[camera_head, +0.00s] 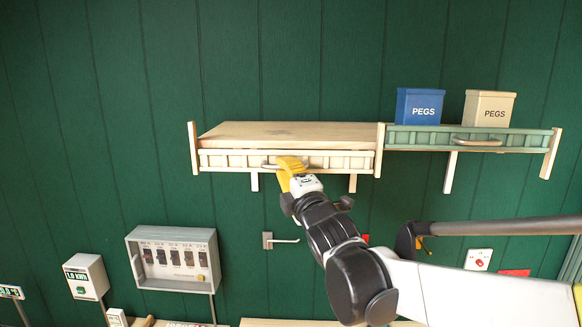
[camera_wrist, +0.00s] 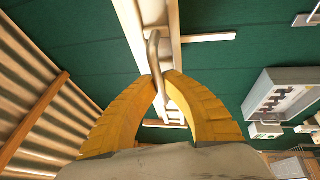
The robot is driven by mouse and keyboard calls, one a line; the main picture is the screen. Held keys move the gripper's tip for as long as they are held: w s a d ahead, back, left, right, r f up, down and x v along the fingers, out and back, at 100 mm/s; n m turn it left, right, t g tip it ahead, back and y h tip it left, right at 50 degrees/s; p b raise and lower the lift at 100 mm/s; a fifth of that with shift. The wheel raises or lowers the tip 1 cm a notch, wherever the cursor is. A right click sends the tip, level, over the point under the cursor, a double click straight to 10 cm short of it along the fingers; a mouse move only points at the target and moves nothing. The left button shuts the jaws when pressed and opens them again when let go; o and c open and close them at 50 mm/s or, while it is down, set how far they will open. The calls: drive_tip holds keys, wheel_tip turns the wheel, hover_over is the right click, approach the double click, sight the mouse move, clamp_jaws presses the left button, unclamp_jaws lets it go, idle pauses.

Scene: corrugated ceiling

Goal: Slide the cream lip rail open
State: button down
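The cream lip rail (camera_head: 225,160) runs along the front of the left wooden shelf (camera_head: 290,133), between its end posts. A curved metal handle (camera_wrist: 153,48) sits on the rail's face near its middle. My gripper (camera_head: 284,165) has its yellow fingers at this handle, reaching up from below right. In the wrist view, the two fingertips (camera_wrist: 164,76) close in on either side of the handle bar and appear to touch it. In the head view, the fingers hide the right part of the handle.
A green lip rail (camera_head: 420,138) with its own handle fronts the right shelf. A blue PEGS box (camera_head: 419,106) and a cream PEGS box (camera_head: 488,108) stand there. Below are a metal hook (camera_head: 284,239) and a grey switch panel (camera_head: 174,260) on the green wall.

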drive_tip(key=shift+r, duration=0.1)
drive_tip(key=c, duration=1.5)
unclamp_jaws()
drive_tip(key=shift+w, duration=0.1)
drive_tip(key=v, duration=1.2)
